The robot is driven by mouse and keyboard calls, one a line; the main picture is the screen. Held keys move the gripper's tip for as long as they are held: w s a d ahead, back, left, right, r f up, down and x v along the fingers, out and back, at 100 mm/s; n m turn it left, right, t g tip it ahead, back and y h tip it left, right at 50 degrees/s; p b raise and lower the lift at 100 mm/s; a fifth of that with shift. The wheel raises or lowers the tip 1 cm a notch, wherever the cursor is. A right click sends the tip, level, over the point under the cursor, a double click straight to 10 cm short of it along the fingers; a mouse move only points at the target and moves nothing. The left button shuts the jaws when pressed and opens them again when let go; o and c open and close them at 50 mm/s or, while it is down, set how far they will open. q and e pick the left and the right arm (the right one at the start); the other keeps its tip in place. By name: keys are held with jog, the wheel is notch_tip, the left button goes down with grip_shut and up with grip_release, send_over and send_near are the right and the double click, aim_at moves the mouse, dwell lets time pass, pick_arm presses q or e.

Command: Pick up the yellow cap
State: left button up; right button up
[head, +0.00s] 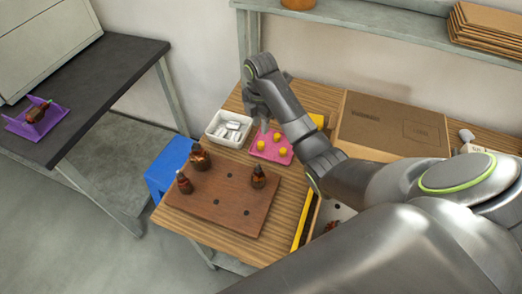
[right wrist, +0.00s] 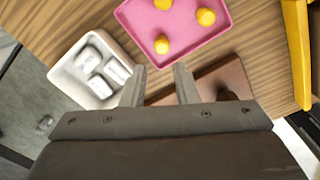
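Three yellow caps stand on a pink tray (head: 257,154) in the middle of the wooden table: a back one (head: 277,136), a left one (head: 261,146) and a right one (head: 283,151). In the right wrist view, the caps are a lower one (right wrist: 162,44), a right one (right wrist: 205,16) and one cut by the top edge (right wrist: 163,4). My right gripper (head: 262,117) hangs above the table by the tray and white bin. Its fingers (right wrist: 160,72) are apart with nothing between them. My left gripper is not in view.
A white bin (head: 213,133) with pale items stands left of the tray. A brown board (head: 222,205) in front holds three dark bottles. A cardboard box (head: 390,125) lies right. A dark table (head: 100,80) with a purple holder (head: 22,125) stands left, beyond a floor gap.

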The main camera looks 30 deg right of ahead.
aim_at(261, 143)
notch_tip(261, 143, down, 3)
jog(key=shift+r, duration=0.1)
jog(key=shift+f+p, duration=0.3)
jog(key=shift+f, duration=0.3)
jog(key=shift+s+f, duration=0.1)
jog(key=shift+f, duration=0.25)
notch_tip(261, 143, down, 4)
jog(key=shift+f+p, duration=0.2)
jog(key=shift+p, duration=0.25)
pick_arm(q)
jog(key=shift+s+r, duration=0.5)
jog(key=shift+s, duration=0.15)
pick_arm(e)
grip_shut()
